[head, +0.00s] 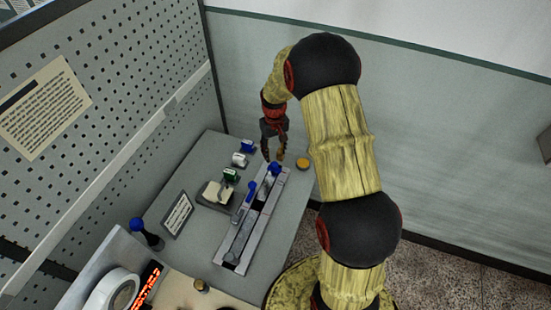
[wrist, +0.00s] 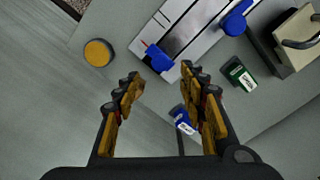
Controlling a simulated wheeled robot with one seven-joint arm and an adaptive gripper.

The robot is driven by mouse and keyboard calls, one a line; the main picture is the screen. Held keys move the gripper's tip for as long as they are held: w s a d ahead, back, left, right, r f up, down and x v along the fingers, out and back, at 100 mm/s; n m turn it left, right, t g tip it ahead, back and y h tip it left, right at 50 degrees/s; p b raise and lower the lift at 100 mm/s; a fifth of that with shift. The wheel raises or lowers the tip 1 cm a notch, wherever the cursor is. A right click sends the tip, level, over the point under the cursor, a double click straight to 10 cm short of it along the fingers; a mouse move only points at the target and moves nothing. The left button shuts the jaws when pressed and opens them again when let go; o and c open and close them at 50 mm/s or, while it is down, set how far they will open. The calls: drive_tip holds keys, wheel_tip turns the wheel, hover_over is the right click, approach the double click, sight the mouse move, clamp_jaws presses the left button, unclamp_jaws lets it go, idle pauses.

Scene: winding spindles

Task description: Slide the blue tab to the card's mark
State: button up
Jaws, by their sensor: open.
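A grey track unit (head: 232,248) with long slots lies on the table. A blue tab (head: 274,168) sits at its far end; in the wrist view the blue tab (wrist: 158,57) is beside a small red line. A second blue knob (head: 250,187) is on the left part of the unit, also in the wrist view (wrist: 235,18). I cannot tell which one the task means. A card (head: 178,215) with small unreadable text leans on the table at left. My gripper (head: 273,155) is open and empty close to the far tab, its fingers (wrist: 162,82) apart below it in the wrist view.
A yellow disc (head: 302,163) lies right of the track's far end. A green-labelled piece (head: 230,175), a blue-labelled piece (head: 247,146) and a grey block with a pale top (head: 214,194) stand left of the track. A blue-topped post (head: 138,225) is farther left. A perforated panel (head: 120,90) borders the table.

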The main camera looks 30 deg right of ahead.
sight(274, 164)
wheel_tip(274, 164, down, 7)
drive_tip(key=shift+r, duration=0.1)
drive_tip(key=shift+c, duration=0.6)
clamp_jaws()
idle(0.6)
